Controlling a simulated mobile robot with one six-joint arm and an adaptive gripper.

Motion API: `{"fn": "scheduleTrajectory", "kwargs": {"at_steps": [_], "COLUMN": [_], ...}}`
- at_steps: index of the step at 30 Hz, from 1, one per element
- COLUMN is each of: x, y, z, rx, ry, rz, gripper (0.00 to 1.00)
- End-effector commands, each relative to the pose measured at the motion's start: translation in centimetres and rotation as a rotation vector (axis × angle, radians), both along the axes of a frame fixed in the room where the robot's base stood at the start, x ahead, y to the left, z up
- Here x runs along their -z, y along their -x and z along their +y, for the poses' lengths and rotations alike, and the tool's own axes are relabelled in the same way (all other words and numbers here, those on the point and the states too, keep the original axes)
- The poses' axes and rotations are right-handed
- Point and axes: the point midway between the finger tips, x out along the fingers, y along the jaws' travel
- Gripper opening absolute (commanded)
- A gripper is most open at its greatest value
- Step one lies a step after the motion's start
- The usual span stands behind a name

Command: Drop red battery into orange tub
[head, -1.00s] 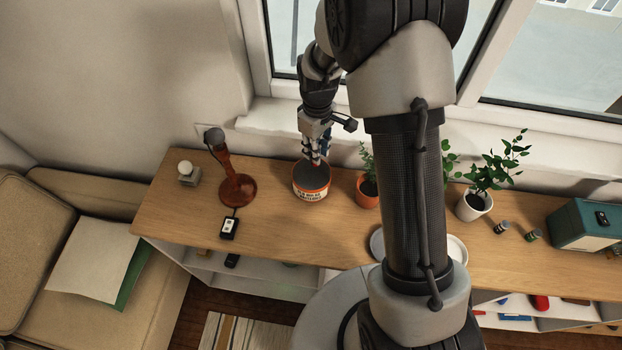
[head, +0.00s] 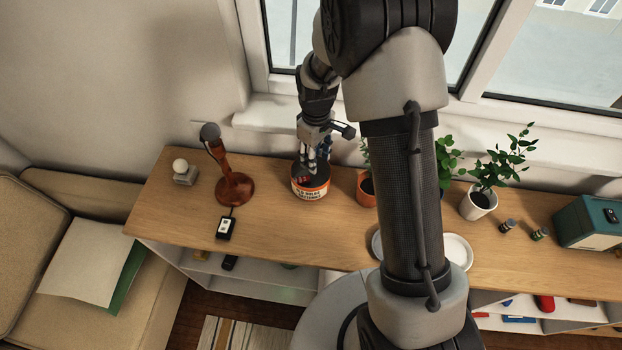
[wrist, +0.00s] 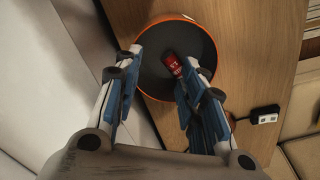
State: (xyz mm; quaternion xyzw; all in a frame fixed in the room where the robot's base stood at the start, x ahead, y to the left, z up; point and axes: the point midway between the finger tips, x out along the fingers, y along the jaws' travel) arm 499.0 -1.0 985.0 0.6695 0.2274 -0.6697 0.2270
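The orange tub (head: 311,194) stands on the wooden counter, with an orange rim, a white label band and a dark inside. In the wrist view the tub (wrist: 151,30) is right below my gripper. The red battery (wrist: 173,64) is inside the tub, against the dark interior, close to the right finger; in the head view it shows as a small red patch (head: 302,179). My gripper (wrist: 163,57) is open, its two blue-and-grey fingers spread apart over the tub. In the head view my gripper (head: 316,167) is at the tub's mouth.
A brown lamp (head: 235,186) stands left of the tub, with a black-and-white device (head: 226,228) in front of it. A potted plant (head: 366,188) is close on the right, partly behind my arm. A white potted plant (head: 478,203) stands farther right.

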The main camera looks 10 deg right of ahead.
Motion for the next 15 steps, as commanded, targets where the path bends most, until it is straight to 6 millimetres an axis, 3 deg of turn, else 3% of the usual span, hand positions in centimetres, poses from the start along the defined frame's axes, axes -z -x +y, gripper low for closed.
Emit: {"fn": "scheduleTrajectory", "kwargs": {"at_steps": [10, 15], "x": [-0.1, -1.7], "y": [-0.1, -0.2], "z": [0.0, 0.0], "rx": [0.0, 0.0], "ry": [0.0, 0.001], "rz": [-0.001, -0.006], "gripper": [0.43, 0.43]}}
